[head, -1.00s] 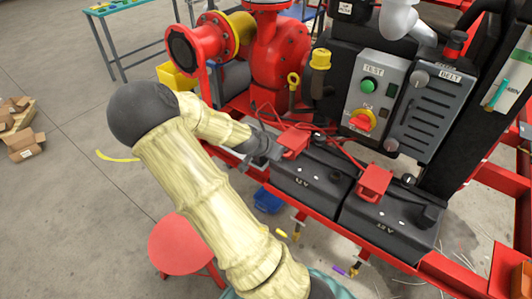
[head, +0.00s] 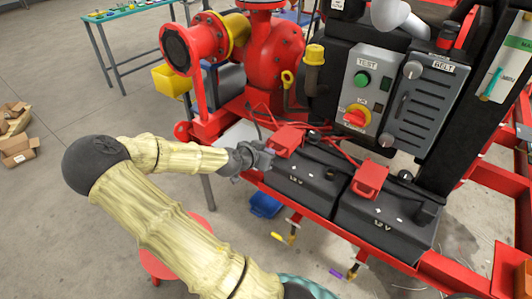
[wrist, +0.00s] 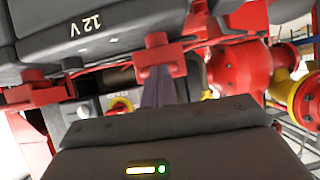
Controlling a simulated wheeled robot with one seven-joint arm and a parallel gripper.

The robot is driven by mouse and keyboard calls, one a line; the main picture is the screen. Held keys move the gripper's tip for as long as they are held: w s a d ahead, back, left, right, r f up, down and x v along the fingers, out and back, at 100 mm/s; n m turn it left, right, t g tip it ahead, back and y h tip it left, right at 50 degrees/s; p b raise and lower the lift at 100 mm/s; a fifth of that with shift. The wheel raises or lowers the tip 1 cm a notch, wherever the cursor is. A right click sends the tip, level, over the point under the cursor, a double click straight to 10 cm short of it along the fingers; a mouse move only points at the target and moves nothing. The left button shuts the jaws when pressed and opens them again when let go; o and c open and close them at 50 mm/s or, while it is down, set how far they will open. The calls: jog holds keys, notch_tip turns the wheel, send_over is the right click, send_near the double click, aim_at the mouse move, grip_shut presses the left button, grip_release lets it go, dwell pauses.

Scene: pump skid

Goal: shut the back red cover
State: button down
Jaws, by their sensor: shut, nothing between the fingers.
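Two red covers sit on the black 12 V batteries. The back red cover (head: 286,139) is on the left, farther battery (head: 304,178); the other red cover (head: 370,180) is on the right, nearer battery (head: 388,222). Both look tilted up, but their exact angle is hard to judge. My gripper (head: 265,156) is shut and empty, right beside the back cover's left side. In the wrist view, my gripper's fingers (wrist: 160,92) point at the back cover (wrist: 158,55) and overlap it; I cannot tell whether they touch. The other cover (wrist: 38,95) shows at left there.
Red cables run behind the covers. A grey control box (head: 376,90) with a green button and a slotted belt guard (head: 420,105) stand behind the batteries. A red pump (head: 275,55) is at the back left. The red skid rail (head: 320,236) runs along the front.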

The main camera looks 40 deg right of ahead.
jog(key=shift+s+a+f+p, duration=0.3)
jog(key=shift+s+a+f, duration=0.05)
jog(key=shift+s+f, duration=0.1)
jog(key=shift+w+a+r, duration=0.15)
jog(key=shift+w+a, duration=0.05)
jog(key=shift+w, duration=0.1)
